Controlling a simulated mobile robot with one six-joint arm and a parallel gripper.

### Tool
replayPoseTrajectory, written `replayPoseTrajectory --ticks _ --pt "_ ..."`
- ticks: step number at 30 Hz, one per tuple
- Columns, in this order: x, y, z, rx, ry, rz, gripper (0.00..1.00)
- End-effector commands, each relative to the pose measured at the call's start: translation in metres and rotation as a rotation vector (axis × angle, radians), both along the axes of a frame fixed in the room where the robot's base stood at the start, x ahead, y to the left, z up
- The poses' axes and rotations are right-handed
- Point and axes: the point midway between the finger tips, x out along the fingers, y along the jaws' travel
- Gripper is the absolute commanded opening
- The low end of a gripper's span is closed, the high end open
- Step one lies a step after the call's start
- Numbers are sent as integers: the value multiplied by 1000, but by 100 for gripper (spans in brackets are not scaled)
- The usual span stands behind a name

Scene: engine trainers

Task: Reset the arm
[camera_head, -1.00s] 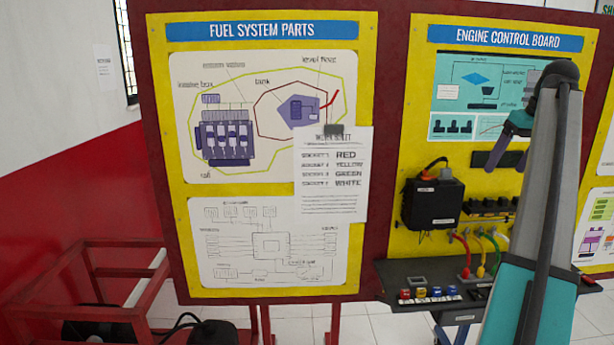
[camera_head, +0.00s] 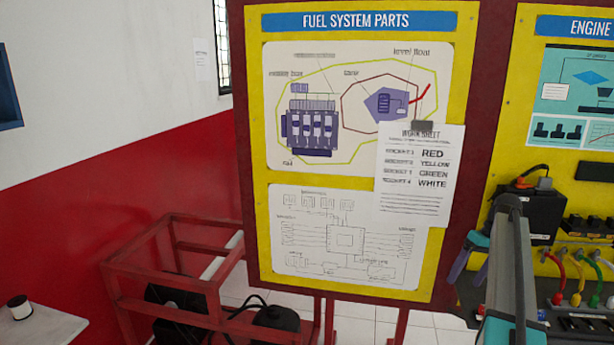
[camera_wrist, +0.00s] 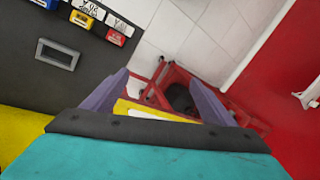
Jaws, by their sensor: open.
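My gripper (camera_wrist: 157,95) shows in the wrist view with its two purple fingers spread apart and nothing between them. Behind the fingers are the red frame, the tiled floor and a yellow board edge. In the head view my gripper (camera_head: 468,262) is partly hidden behind my own arm at the lower right. It is in front of the right edge of the fuel system board (camera_head: 262,225).
A work sheet (camera_head: 415,205) hangs on the fuel system board. The engine control board (camera_head: 525,95) carries a black box (camera_head: 530,215) and coloured cables (camera_head: 578,285). A red metal frame (camera_head: 185,318) stands at lower left. A dark shelf (camera_wrist: 95,60) is close to the gripper.

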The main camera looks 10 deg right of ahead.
Motion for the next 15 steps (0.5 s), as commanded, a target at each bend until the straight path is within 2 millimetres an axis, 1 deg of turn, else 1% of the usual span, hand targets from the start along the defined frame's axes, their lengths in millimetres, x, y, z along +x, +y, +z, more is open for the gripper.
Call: replayPoseTrajectory --ticks 1,2,3,10,15 --pt "1 18 -23 10 19 16 79" --pt "2 27 -34 14 28 24 79" --pt "2 39 -50 19 42 33 79" --pt "-2 107 -134 42 119 89 79" --pt "-15 157 -192 52 178 124 79"
